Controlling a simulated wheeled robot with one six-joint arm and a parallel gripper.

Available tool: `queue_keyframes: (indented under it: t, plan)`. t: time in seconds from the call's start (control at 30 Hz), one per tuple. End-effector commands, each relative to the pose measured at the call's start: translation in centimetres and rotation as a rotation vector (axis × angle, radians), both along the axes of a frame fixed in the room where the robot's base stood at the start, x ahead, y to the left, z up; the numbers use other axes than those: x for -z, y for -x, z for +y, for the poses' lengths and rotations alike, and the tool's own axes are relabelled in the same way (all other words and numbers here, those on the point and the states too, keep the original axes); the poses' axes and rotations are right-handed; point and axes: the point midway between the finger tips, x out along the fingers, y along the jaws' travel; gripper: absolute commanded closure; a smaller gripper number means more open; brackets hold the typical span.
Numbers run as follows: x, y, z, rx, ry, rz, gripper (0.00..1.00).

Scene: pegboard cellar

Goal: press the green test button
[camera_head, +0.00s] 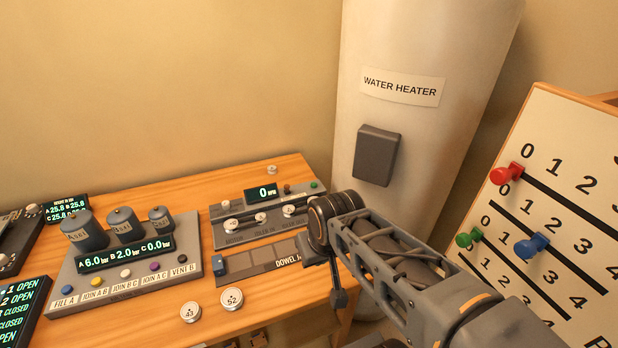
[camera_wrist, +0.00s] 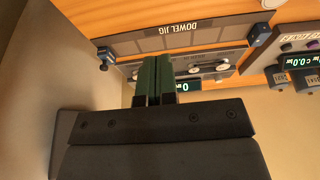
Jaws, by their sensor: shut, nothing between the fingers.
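A small green button (camera_head: 314,184) sits at the back right corner of a grey panel (camera_head: 222,238) with sliders and a display reading 0. Its label is too small to read. In the wrist view the panel (camera_wrist: 225,72) appears upside down just past the fingers, and the green button is not visible there. My gripper (camera_wrist: 155,62) shows in the wrist view as two dark green fingers shut together, empty, overlapping the panel beside its display. In the head view I cannot make out the fingertips. The gap between fingers and panel is unclear.
A dowel jig (camera_head: 262,259) lies in front of the panel. A console with three cylinders (camera_head: 85,231) stands to the left on the wooden table (camera_head: 160,200). The water heater (camera_head: 400,50) rises behind. A board with coloured pegs (camera_head: 570,130) is at the right.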

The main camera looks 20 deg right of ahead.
Motion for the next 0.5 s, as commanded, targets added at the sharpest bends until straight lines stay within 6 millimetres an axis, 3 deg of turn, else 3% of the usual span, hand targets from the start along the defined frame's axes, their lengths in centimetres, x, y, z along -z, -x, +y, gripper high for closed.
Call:
queue_keyframes:
  t: [0.3, 0.37, 0.5]
  plan:
    - [-0.2, -0.8, 0.0, 0.012, -0.010, -0.007, 1.00]
    - [-0.5, -2.1, -0.1, 0.033, -0.026, -0.018, 1.00]
    - [-1.6, -7.9, -0.8, 0.120, -0.098, -0.075, 1.00]
